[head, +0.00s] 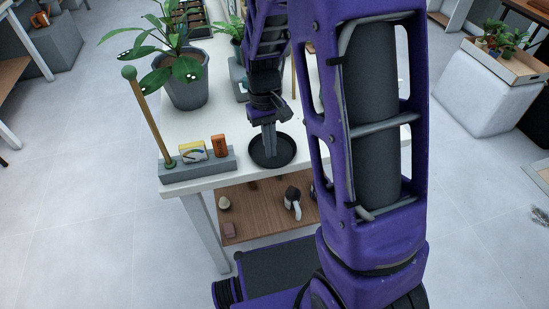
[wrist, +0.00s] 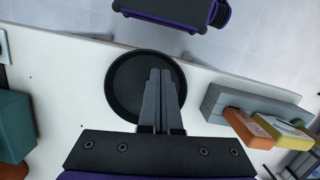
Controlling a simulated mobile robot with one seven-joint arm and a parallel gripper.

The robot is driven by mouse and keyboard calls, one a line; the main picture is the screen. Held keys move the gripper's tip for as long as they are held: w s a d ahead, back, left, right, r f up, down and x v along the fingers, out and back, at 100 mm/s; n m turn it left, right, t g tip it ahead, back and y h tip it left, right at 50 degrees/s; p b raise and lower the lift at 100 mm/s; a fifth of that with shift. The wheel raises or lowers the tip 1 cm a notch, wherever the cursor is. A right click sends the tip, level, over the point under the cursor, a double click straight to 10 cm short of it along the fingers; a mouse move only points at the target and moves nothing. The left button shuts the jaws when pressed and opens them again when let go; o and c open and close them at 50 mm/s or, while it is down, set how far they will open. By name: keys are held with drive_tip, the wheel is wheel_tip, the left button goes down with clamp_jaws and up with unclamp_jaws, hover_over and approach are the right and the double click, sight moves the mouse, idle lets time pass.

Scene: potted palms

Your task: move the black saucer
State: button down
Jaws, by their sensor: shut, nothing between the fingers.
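The black saucer (head: 284,152) is a round, shallow dish lying flat on the white table near its front edge. In the wrist view the saucer (wrist: 122,88) is in the middle, partly covered by my fingers. My gripper (head: 269,153) points down over the saucer. Its two grey fingers (wrist: 160,76) are closed together with nothing between them. The fingertips appear over the saucer's inside; I cannot tell whether they touch it.
A potted plant (head: 187,88) stands behind. A brown lower shelf (head: 250,215) holds small objects. Bare white tabletop surrounds the saucer.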

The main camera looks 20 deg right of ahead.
drive_tip(key=s, duration=0.2)
drive_tip(key=shift+s+d, duration=0.2)
drive_tip(key=shift+s, duration=0.15)
drive_tip(key=shift+f+b, duration=0.35)
drive_tip(key=shift+f, duration=0.2)
drive_tip(key=shift+w+f, duration=0.1)
drive_tip(key=shift+f, duration=0.15)
drive_tip(key=shift+w, duration=0.15)
